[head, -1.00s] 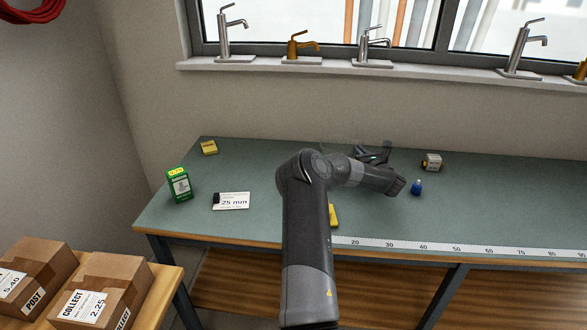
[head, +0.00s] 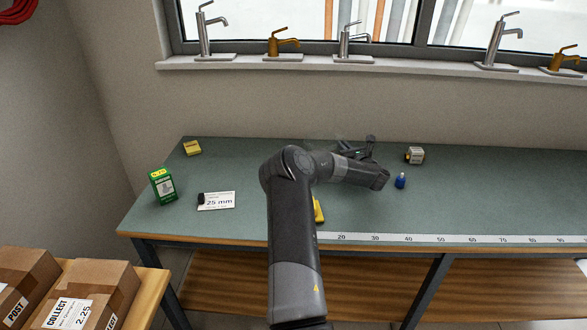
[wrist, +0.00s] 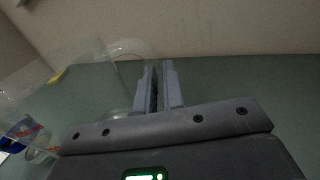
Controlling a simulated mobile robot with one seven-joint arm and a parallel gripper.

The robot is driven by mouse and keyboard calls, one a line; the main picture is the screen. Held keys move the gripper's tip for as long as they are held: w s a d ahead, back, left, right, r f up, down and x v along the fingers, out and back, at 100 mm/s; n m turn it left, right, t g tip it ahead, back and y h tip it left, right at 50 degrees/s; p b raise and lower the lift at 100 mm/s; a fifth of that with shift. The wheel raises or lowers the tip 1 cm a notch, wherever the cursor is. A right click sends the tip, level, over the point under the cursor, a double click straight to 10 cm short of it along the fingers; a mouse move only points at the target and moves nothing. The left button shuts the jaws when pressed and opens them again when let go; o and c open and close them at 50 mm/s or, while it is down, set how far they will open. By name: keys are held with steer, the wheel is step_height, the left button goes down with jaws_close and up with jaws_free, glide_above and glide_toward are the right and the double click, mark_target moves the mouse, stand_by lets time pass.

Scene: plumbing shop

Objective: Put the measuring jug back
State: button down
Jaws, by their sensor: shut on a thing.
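The measuring jug is clear and hard to make out. In the wrist view its see-through body (wrist: 65,85) fills the left side, tilted in the picture, with a curved clear edge near my fingers. In the head view only a faint outline (head: 312,143) shows behind my arm, towards the back of the bench. My gripper (wrist: 160,88) has its fingers close together, shut on the jug at its right side; the exact grip spot is unclear. In the head view my gripper (head: 368,146) is partly hidden by my wrist. Whether the jug touches the bench I cannot tell.
The green bench (head: 470,195) carries a green box (head: 163,186), a 25 mm card (head: 217,201), a yellow block (head: 192,148), a blue bottle (head: 400,181), a small box (head: 415,155) and a ruler strip (head: 440,239). Taps stand on the sill (head: 240,63). The bench's right is mostly clear.

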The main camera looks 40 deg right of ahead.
steer(key=s+d+r+m+g+h, duration=0.1)
steer(key=s+r+m+g+h, duration=0.3)
steer(key=s, duration=0.8)
steer(key=s+d+r+m+g+h, duration=0.15)
steer(key=s+r+h, duration=0.35)
steer(key=s, duration=0.7)
steer(key=shift+t+y, duration=0.25)
steer(key=shift+y, duration=0.45)
steer(key=shift+w+a+f, duration=0.1)
steer(key=shift+w+f, duration=2.45)
steer(key=shift+w, duration=0.25)
steer(key=shift+w+f, duration=2.5)
steer(key=shift+w, duration=0.3)
steer(key=c, duration=2)
jaws_free()
steer(key=shift+f, duration=0.2)
steer(key=o, duration=0.5)
steer(key=shift+c, duration=0.2)
